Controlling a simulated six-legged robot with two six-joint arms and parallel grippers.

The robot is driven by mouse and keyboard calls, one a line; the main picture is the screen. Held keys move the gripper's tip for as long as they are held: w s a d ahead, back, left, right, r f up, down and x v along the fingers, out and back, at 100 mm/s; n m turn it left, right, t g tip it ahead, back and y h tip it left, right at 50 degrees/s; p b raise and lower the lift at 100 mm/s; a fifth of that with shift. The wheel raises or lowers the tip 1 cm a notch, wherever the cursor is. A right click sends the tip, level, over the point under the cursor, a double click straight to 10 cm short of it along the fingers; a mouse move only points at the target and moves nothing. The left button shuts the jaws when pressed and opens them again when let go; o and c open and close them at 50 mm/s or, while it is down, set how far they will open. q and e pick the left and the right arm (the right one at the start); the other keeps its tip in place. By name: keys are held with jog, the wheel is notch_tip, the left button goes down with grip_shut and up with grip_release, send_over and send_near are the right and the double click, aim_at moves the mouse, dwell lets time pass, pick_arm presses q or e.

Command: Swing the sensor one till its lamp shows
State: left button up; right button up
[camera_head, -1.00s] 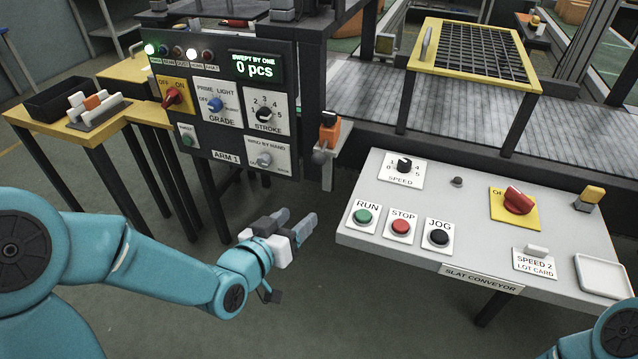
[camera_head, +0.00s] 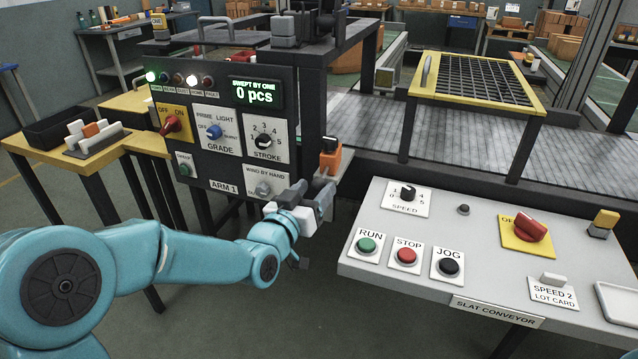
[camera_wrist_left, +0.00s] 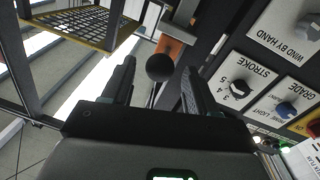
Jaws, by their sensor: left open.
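The orange sensor block (camera_head: 330,159) with a black cap stands on a bracket at the right edge of the ARM 1 panel (camera_head: 222,130). In the left wrist view its orange part (camera_wrist_left: 170,47) lies beyond a dark round knob (camera_wrist_left: 159,67). My left gripper (camera_head: 312,190) is just below and left of the sensor. Its fingers are open, with the knob between their tips in the left wrist view; I cannot tell whether they touch it. In the head view the gripper hides the knob. I cannot make out a lit lamp on the sensor. My right gripper is out of view.
The panel's lamp row has a lit green lamp (camera_head: 150,77) and a lit white one (camera_head: 193,80); its display (camera_head: 257,93) reads 0 pcs. The slat conveyor desk (camera_head: 400,270) stands close at right. A yellow table (camera_head: 60,160) is at left.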

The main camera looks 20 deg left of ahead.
aim_at(326, 168)
pick_arm(q)
jog(key=shift+w+d, duration=0.15)
jog(key=shift+w, duration=0.6)
jog(key=shift+w+d, duration=0.1)
jog(key=shift+w, duration=0.6)
grip_shut()
jog(key=shift+a+f+m+h+b, duration=0.2)
jog(key=shift+a+m+h+b, duration=0.15)
jog(key=shift+b, duration=0.7)
jog(key=shift+r+h, duration=0.1)
jog(key=shift+h, duration=0.15)
jog(key=shift+r, duration=0.1)
grip_release()
